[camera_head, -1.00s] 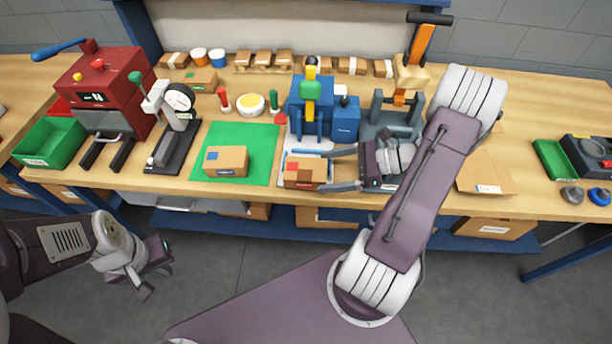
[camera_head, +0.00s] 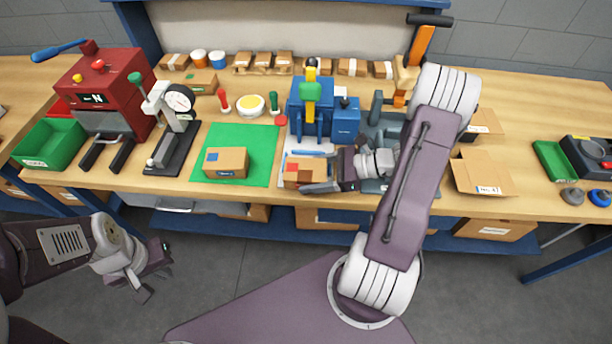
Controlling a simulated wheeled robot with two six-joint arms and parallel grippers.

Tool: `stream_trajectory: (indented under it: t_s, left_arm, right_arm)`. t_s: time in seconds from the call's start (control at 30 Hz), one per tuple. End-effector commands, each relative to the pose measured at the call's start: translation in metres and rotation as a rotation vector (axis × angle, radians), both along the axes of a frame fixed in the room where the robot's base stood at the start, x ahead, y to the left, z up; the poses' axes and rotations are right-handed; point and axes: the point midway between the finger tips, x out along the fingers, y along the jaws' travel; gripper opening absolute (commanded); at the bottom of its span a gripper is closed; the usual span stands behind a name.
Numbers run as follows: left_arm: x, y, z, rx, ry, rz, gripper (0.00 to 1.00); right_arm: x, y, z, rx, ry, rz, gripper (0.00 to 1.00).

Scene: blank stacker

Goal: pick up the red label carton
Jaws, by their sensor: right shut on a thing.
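The red label carton (camera_head: 291,172) is a small brown box with a red square on its top. It sits on a white board (camera_head: 288,158) in front of the blue press (camera_head: 309,107). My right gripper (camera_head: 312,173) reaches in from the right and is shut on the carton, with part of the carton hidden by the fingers. A similar carton with a blue label (camera_head: 226,162) lies on the green mat (camera_head: 246,137) to the left. My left gripper (camera_head: 147,280) hangs low at the left, over the floor in front of the bench, apart from everything. Its jaw opening is unclear.
A red machine (camera_head: 103,88) with a lever, a green bin (camera_head: 50,143) and a dial gauge stand (camera_head: 172,125) are at the left.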

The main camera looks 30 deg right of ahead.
Motion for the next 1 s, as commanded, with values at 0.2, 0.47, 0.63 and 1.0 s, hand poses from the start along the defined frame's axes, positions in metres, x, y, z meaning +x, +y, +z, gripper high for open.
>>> stream_trajectory:
  t_s: [0.2, 0.47, 0.63, 1.0]
  left_arm:
    - [0.000, 0.000, 0.001, 0.000, 0.000, 0.000, 0.00]
    - [0.000, 0.000, 0.008, 0.000, 0.000, 0.000, 0.00]
    - [0.000, 0.000, 0.011, 0.000, 0.000, 0.000, 0.00]
    - [0.000, 0.000, 0.019, 0.000, 0.000, 0.000, 0.00]
  right_arm:
    - [0.000, 0.000, 0.003, 0.000, -0.001, 0.000, 0.21]
    - [0.000, -0.001, 0.042, -0.004, -0.004, 0.000, 0.21]
    - [-0.033, -0.018, 0.065, -0.002, -0.002, -0.006, 0.21]
    - [-0.097, -0.049, 0.107, -0.001, -0.001, -0.003, 0.21]
